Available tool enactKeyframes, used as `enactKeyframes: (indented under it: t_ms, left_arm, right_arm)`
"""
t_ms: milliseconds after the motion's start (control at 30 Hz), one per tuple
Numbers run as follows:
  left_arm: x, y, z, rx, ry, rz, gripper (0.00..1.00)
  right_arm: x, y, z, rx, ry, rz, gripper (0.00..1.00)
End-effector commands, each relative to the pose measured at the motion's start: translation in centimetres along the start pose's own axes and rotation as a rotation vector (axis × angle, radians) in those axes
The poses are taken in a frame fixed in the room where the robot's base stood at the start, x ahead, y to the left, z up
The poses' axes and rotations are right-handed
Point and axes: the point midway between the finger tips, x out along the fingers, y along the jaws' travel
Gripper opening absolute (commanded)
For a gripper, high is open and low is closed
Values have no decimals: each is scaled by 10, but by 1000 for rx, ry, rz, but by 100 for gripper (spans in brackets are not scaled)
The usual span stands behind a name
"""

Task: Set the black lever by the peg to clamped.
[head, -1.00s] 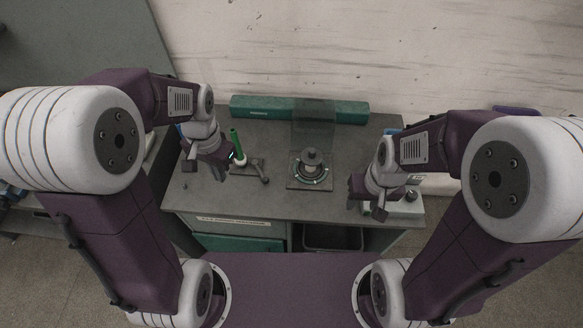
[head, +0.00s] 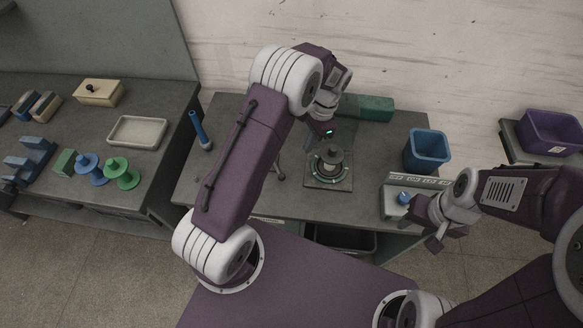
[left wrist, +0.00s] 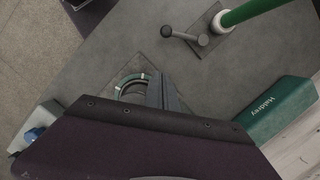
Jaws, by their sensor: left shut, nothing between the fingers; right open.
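The lever (left wrist: 182,35) shows in the left wrist view, a grey arm with a dark round knob at one end. Its other end is on a small plate beside the green peg (left wrist: 255,12), which has a white collar. In the head view my left arm hides the peg and most of the lever; only the lever's end (head: 280,175) shows. My left gripper (head: 320,133) is shut and empty, above the table near the round fixture (head: 328,170), apart from the lever. My right gripper (head: 437,238) is open and empty at the table's right front.
A green bar (head: 372,108) lies along the table's back. A blue bin (head: 427,150) and a grey unit with a blue knob (head: 404,198) stand at the right. A blue rod (head: 199,130) stands at the left. A side table (head: 150,185) holds several parts.

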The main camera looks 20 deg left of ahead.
Motion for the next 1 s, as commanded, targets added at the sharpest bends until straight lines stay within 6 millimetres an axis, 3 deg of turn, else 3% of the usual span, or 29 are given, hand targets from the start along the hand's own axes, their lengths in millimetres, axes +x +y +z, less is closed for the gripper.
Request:
enactKeyframes:
  t_ms: [467, 700, 1000]
  left_arm:
    - [95, 1, 1, 0, -3, 2, 0]
    - [108, 0, 31, -2, -1, 1, 0]
    - [112, 0, 37, 0, 1, 0, 0]
  right_arm:
    - [-12, 0, -1, 0, 0, 0, 45]
    - [-25, 0, -3, 0, 0, 0, 45]
    - [-25, 0, -3, 0, 0, 0, 45]
